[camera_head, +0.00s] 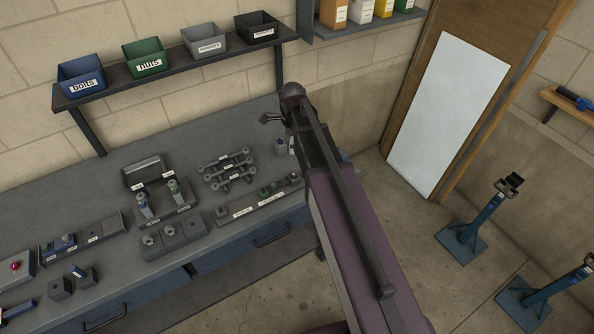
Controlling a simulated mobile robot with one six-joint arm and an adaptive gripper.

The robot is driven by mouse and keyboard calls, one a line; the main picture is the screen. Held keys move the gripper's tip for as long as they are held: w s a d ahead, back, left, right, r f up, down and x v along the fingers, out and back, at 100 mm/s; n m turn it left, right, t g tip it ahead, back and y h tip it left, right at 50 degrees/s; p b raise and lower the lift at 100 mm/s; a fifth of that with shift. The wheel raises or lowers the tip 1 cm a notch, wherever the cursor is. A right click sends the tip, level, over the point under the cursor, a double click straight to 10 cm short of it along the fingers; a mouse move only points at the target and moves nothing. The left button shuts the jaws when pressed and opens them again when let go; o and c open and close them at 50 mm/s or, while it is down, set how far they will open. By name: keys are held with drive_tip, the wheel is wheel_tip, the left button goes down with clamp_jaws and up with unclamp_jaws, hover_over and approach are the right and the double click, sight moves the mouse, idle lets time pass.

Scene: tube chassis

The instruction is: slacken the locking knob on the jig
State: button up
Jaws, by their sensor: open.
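My gripper (271,118) is open and empty, above the back of the grey workbench (120,180) near the wall. My arm runs from it down to the lower right and hides the bench's right end. A long labelled fixture (245,210) lies at the bench's right front, with a small green part and a dark knob-like end on it. I cannot tell for certain whether it is the jig, or which part is the locking knob. My gripper is apart from it, behind and above.
Several dark link parts (228,169), a two-bottle stand (165,205) and grey blocks (174,238) crowd the bench. A red-button box (14,268) is at the far left. A bin shelf (180,72) overhangs the back. Blue floor stands (483,222) are at right.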

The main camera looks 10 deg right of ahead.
sight(294, 172)
drive_tip(key=shift+f, duration=0.2)
wheel_tip(294, 172, down, 13)
drive_tip(key=b, duration=1.3)
drive_tip(key=shift+f+b, duration=0.2)
drive_tip(key=shift+b, duration=0.2)
